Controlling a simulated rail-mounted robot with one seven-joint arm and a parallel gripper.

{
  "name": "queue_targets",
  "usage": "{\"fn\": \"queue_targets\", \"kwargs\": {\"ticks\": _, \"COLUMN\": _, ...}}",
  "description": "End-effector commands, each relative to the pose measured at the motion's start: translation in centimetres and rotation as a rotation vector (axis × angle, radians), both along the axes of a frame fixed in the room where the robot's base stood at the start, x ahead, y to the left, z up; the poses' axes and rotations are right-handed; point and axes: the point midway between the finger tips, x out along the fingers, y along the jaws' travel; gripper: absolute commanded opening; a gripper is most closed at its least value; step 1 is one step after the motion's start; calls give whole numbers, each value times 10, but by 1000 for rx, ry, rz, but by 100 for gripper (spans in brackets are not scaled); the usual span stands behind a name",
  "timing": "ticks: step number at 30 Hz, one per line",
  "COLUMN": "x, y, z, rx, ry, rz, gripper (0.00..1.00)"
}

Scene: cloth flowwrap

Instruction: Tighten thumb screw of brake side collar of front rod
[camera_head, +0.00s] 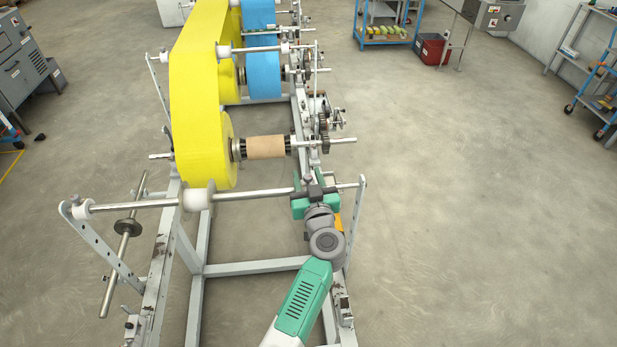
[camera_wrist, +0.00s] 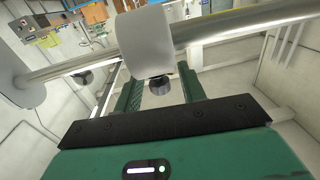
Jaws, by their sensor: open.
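The front rod (camera_head: 250,194) runs across the near end of the frame; it also crosses the wrist view (camera_wrist: 215,27). A white collar (camera_wrist: 145,40) sits on the rod in the wrist view, directly ahead of my gripper. A dark thumb screw (camera_wrist: 160,86) sticks out of this collar toward my gripper. My gripper (camera_wrist: 160,88) is open, with one green finger on either side of the thumb screw; I cannot tell whether either touches it. In the head view my gripper (camera_head: 315,192) is at the right part of the rod and mostly hides this collar.
A larger white collar (camera_head: 197,200) sits mid-rod beside the yellow web (camera_head: 193,95). Another white collar (camera_head: 83,207) is at the rod's left end. The right upright bracket (camera_head: 356,215) stands close to my gripper. The floor (camera_head: 470,220) right of the machine is clear.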

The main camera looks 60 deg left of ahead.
Motion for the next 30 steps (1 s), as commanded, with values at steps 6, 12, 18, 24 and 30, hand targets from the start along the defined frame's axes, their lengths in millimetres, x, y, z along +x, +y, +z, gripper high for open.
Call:
{"fn": "queue_targets", "kwargs": {"ticks": 6, "x": 1, "y": 3, "z": 0, "rx": 0, "ry": 0, "rz": -1, "gripper": 40}}
{"fn": "queue_targets", "kwargs": {"ticks": 12, "x": 1, "y": 3, "z": 0, "rx": 0, "ry": 0, "rz": 0, "gripper": 15}}
{"fn": "queue_targets", "kwargs": {"ticks": 18, "x": 1, "y": 3, "z": 0, "rx": 0, "ry": 0, "rz": -1, "gripper": 0}}
{"fn": "queue_targets", "kwargs": {"ticks": 24, "x": 0, "y": 3, "z": 0, "rx": 0, "ry": 0, "rz": -36, "gripper": 0}}
{"fn": "queue_targets", "kwargs": {"ticks": 30, "x": -1, "y": 3, "z": 2, "rx": 0, "ry": -1, "rz": -153, "gripper": 0}}
